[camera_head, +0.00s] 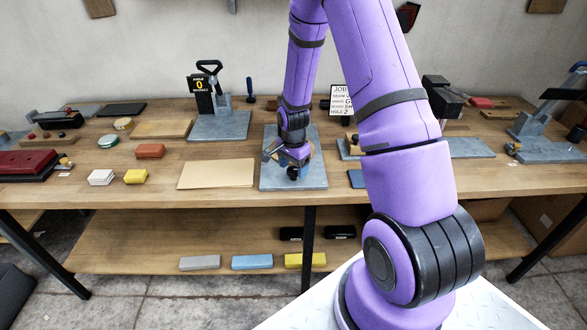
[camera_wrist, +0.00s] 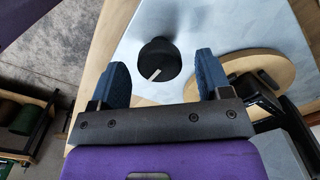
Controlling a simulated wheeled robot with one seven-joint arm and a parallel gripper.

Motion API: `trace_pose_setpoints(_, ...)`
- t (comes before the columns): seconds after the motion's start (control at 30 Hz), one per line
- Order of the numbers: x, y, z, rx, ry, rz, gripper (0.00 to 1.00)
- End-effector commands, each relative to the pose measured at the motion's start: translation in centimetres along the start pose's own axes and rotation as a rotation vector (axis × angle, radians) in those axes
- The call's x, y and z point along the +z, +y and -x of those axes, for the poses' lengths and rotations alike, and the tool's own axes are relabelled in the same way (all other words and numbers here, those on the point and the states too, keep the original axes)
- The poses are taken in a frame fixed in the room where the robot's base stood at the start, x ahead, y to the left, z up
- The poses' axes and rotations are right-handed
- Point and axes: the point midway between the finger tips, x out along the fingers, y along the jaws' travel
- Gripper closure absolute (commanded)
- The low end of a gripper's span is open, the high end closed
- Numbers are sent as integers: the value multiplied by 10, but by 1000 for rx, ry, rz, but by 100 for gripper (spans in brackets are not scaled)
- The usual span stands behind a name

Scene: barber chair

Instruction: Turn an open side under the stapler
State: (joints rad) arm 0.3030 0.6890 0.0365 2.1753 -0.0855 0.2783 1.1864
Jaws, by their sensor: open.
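My gripper (camera_head: 284,157) is over a grey plate (camera_head: 300,185) at the middle of the bench. In the wrist view my gripper (camera_wrist: 162,68) is open, with a blue finger on each side of a black round knob (camera_wrist: 157,54). The knob has a white pointer line and sits on the grey plate; the fingers look apart from it. A round wooden disc (camera_wrist: 230,77) lies right of the knob, and a black part (camera_wrist: 262,92) overlaps its right side. I cannot tell whether that black part is the stapler. My gripper hides most of this fixture in the head view.
A tan board (camera_head: 216,174) lies left of the plate. A press with a yellow "0" display (camera_head: 199,86) stands behind it. A job card (camera_head: 341,99) stands at the back. Other tools and blocks lie along both sides of the bench. The front edge is close to the plate.

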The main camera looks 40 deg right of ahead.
Motion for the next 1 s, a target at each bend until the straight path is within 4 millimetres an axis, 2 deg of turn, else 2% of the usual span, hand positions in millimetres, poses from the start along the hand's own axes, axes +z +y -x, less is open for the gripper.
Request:
trace_pose_setpoints(0.13,0,0,-7,1,0,0,29)
trace_pose_setpoints(0.4,0,0,-8,0,0,0,29)
trace_pose_setpoints(0.43,0,0,-8,0,0,0,31)
trace_pose_setpoints(0.63,0,0,-8,0,0,0,77)
trace_pose_setpoints(1.0,0,0,-8,0,0,46,78)
